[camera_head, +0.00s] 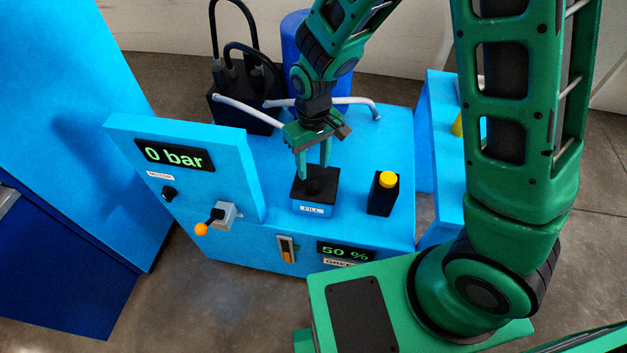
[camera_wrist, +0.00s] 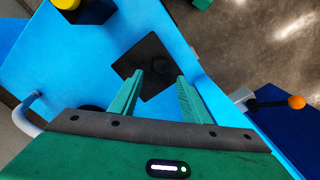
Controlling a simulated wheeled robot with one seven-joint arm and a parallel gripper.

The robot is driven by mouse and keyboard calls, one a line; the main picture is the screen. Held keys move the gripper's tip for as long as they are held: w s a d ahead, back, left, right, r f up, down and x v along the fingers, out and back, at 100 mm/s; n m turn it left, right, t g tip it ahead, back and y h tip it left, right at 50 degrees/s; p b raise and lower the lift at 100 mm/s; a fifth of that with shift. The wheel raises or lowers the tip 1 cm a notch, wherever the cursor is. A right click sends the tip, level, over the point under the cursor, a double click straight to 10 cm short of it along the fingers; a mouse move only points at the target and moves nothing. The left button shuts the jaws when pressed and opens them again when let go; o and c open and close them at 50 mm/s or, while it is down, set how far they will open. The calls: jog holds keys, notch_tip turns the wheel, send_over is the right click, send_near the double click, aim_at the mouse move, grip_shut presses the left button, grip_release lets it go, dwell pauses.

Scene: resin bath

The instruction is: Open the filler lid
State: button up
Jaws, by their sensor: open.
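The filler lid (camera_head: 318,183) is a black square top with a round dark knob, on a small box labelled FILL (camera_head: 311,210) on the blue machine. In the wrist view the lid (camera_wrist: 143,49) is a black square turned at an angle, with its dark round knob near the middle. The lid looks shut. My gripper (camera_head: 313,170) points down just above and behind the lid. In the wrist view its two green fingers (camera_wrist: 157,86) are apart, with nothing between them. I cannot tell whether a fingertip touches the knob.
A black box with a yellow button (camera_head: 388,179) stands right of the filler. A panel reading 0 bar (camera_head: 175,155) rises at left, with an orange-tipped lever (camera_head: 201,229). Grey pipes (camera_head: 350,101) and a black box with hoses (camera_head: 240,110) are behind. A display reads 50 % (camera_head: 346,250).

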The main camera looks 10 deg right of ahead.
aim_at(313, 185)
notch_tip(313, 185, down, 8)
jog(key=shift+f, duration=0.1)
dwell(0.4)
grip_shut()
